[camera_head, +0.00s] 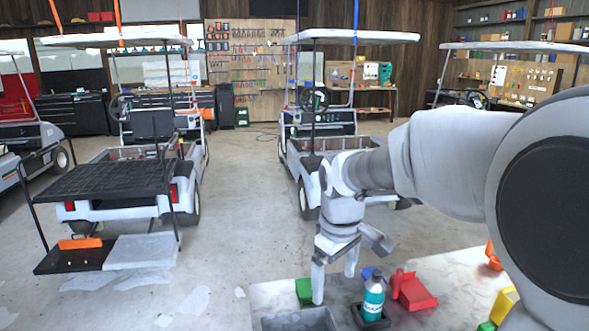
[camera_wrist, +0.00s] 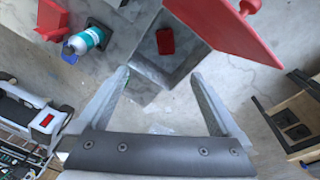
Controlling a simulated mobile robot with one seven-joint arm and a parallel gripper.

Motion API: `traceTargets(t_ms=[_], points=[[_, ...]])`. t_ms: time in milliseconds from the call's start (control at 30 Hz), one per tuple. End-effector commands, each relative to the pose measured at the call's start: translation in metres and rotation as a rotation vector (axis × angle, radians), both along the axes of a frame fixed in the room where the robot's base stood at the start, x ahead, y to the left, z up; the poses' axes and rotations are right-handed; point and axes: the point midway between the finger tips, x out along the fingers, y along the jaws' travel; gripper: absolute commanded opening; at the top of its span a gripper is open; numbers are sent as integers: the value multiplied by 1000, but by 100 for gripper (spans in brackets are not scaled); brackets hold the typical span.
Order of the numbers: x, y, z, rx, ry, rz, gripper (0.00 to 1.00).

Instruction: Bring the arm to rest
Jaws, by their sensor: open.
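My gripper (camera_head: 335,284) hangs from my outstretched arm above the near work table, with its fingers pointing down. In the wrist view my gripper (camera_wrist: 160,77) has its two fingers well apart and nothing between them. A teal and white bottle (camera_head: 374,298) stands in a small dark holder, right of the gripper. The bottle (camera_wrist: 86,41) also shows in the wrist view at upper left. A grey tray (camera_head: 300,319) lies at the front edge of the head view. In the wrist view a red block (camera_wrist: 165,41) lies in a grey tray beyond the fingertips.
A green block (camera_head: 304,289), a red item (camera_head: 412,290) and a yellow item (camera_head: 503,303) surround the gripper on the table. A large red panel (camera_wrist: 232,28) is at the wrist view's upper right. Golf carts (camera_head: 130,190) stand behind, with open floor between.

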Motion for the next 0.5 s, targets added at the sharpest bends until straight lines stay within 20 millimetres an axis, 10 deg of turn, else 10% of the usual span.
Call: traceTargets(t_ms=[500], points=[[-119, -46, 57, 101, -218, -419, 100]])
